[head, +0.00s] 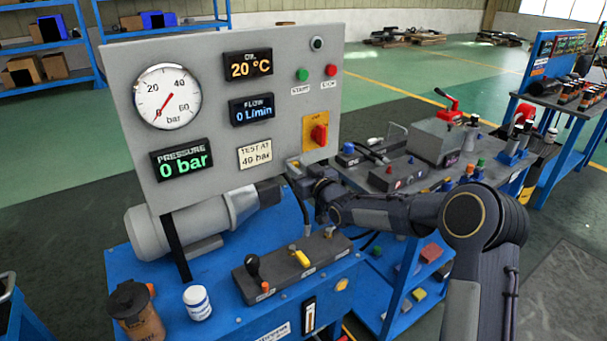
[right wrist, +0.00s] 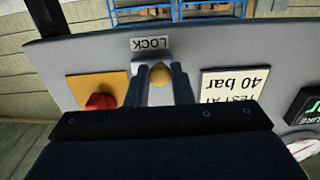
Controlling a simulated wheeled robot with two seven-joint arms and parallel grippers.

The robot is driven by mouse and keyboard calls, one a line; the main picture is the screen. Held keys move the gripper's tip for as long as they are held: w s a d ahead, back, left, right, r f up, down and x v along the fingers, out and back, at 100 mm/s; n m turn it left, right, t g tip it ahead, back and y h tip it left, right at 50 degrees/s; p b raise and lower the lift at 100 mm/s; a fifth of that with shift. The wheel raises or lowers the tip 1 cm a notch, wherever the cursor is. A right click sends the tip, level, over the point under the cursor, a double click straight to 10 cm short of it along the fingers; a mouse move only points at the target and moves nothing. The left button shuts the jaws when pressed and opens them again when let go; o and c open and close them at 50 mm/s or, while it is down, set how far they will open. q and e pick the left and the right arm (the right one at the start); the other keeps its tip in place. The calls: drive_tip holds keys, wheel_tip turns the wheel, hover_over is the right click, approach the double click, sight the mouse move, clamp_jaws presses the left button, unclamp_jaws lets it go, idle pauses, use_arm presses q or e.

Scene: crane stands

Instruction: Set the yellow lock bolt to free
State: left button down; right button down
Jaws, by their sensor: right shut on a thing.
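The yellow lock bolt (right wrist: 160,75) shows in the right wrist view as a rounded yellow knob beside the LOCK label (right wrist: 150,44) on the grey panel. My right gripper (right wrist: 160,82) has one finger on each side of the knob and is shut on it. In the head view my right gripper (head: 298,168) is at the lower right edge of the panel (head: 220,92), and it hides the bolt there. Which setting the bolt is in cannot be told. My left gripper is not in view.
A red knob on a yellow plate (head: 316,133) sits just above my right gripper. A test card (head: 255,154) is to its left. Below, the blue bench (head: 222,263) bears a lever block (head: 293,268), a white jar (head: 197,303) and a brown bottle (head: 136,312).

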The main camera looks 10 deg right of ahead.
drive_tip(key=shift+a, duration=0.2)
drive_tip(key=c, duration=1.3)
unclamp_jaws()
drive_tip(key=shift+s+a, duration=0.1)
drive_tip(key=shift+a, duration=0.05)
drive_tip(key=shift+o, duration=0.2)
drive_tip(key=b+v, duration=0.1)
drive_tip(key=v, duration=0.7)
